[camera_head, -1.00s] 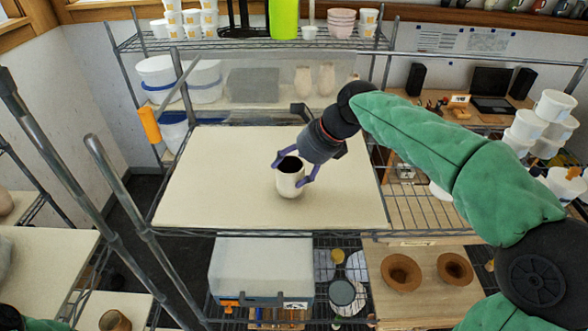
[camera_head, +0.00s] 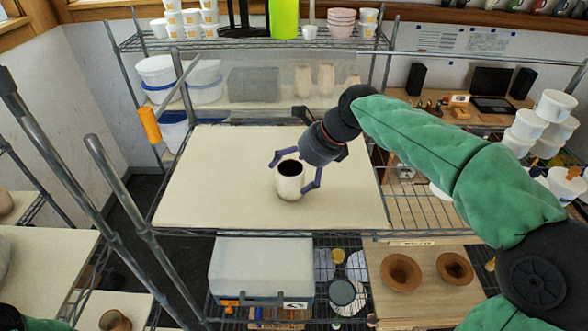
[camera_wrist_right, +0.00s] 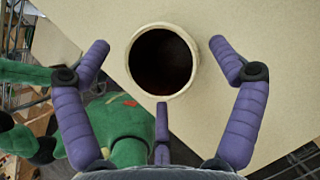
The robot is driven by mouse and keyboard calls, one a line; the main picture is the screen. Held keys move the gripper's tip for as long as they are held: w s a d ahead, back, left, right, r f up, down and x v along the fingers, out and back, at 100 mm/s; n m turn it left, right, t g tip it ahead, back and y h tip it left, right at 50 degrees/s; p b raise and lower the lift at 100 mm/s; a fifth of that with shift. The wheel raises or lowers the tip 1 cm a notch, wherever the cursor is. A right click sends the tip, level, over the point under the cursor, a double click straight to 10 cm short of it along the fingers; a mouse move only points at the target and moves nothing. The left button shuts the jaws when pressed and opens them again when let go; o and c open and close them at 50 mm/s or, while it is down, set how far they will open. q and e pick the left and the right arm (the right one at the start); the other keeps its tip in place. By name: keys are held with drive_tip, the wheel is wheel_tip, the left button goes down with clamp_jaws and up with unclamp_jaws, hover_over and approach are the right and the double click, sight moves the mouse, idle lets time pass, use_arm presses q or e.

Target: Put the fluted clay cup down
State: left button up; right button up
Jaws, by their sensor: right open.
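The clay cup (camera_head: 290,184) is pale cream with a dark inside, and it stands upright on the cream board (camera_head: 215,185) of the shelf. Fluting on its side is too small to make out. In the right wrist view the cup's round rim (camera_wrist_right: 133,62) shows from above. My right gripper (camera_head: 294,174) is open around the cup, with purple fingers on both sides of it. In the right wrist view the fingers stand apart from the rim, with gaps on both sides. My left gripper is not in view.
Wire shelf posts (camera_head: 120,190) rise at the left of the board. A back shelf holds white tubs (camera_head: 205,82) and pale vases (camera_head: 326,78). White containers (camera_head: 555,106) stack at the right. The board is bare around the cup.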

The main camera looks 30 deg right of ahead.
drive_tip(key=v, duration=1.1)
drive_tip(key=shift+r, duration=0.2)
drive_tip(key=shift+d, duration=0.1)
